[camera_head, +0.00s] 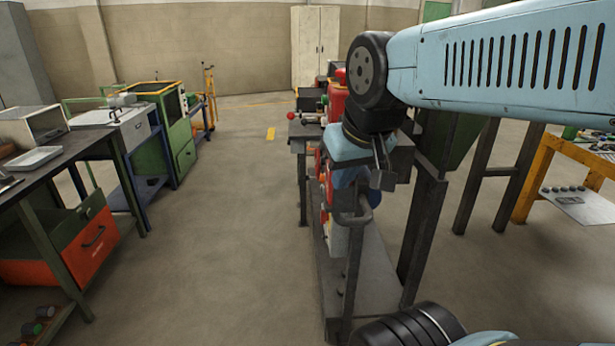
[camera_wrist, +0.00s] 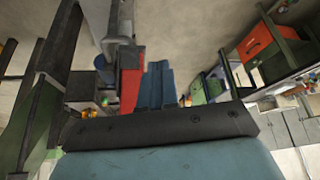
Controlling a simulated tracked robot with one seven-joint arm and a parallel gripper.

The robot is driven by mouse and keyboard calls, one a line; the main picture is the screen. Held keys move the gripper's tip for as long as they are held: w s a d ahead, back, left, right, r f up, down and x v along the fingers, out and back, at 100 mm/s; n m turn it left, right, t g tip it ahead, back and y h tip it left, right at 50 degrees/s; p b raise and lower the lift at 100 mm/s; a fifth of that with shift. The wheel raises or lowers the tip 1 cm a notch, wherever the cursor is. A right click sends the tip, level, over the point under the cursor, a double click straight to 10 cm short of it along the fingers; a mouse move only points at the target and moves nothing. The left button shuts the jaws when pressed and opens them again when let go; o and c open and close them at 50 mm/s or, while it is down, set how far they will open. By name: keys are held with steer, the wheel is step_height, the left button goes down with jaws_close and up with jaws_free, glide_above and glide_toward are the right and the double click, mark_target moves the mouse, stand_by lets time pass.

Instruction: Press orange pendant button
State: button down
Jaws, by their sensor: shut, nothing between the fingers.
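My gripper shows in the wrist view (camera_wrist: 158,68) as two blue-grey fingers side by side, shut and empty. A red upright casing (camera_wrist: 130,90) appears just left of the fingers there; I cannot tell whether they touch. In the head view my blue wrist hangs down at centre right, in front of red and grey equipment, and largely hides the fingertips. I cannot pick out the pendant or its orange button clearly in either view. Small orange and red spots show around the wrist, too small and covered to identify.
A dark workbench (camera_head: 62,148) with an orange drawer (camera_head: 85,250) stands at left. A green cabinet (camera_head: 165,120) is behind it. A grey bent handle and post (camera_head: 352,235) stand close below my wrist. A yellow-framed table (camera_head: 540,178) is at right. The central floor is clear.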

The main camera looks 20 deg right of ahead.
steer(key=n+g+h, duration=0.1)
steer(key=n+h, duration=1.1)
steer(key=n, duration=0.7)
glide_toward(323, 178)
steer(key=w+a+f, duration=0.5)
steer(key=w, duration=0.3)
steer(key=shift+r, duration=0.2)
steer(key=shift+s+d, duration=0.1)
steer(key=s+d, duration=0.2)
steer(key=d, duration=0.6)
steer(key=shift+s+d, duration=0.15)
steer(key=shift+s, duration=0.2)
steer(key=shift+d, duration=0.1)
steer(key=shift+s+d+r, duration=0.1)
steer(key=shift+s+d, duration=0.1)
steer(key=shift+d, duration=0.1)
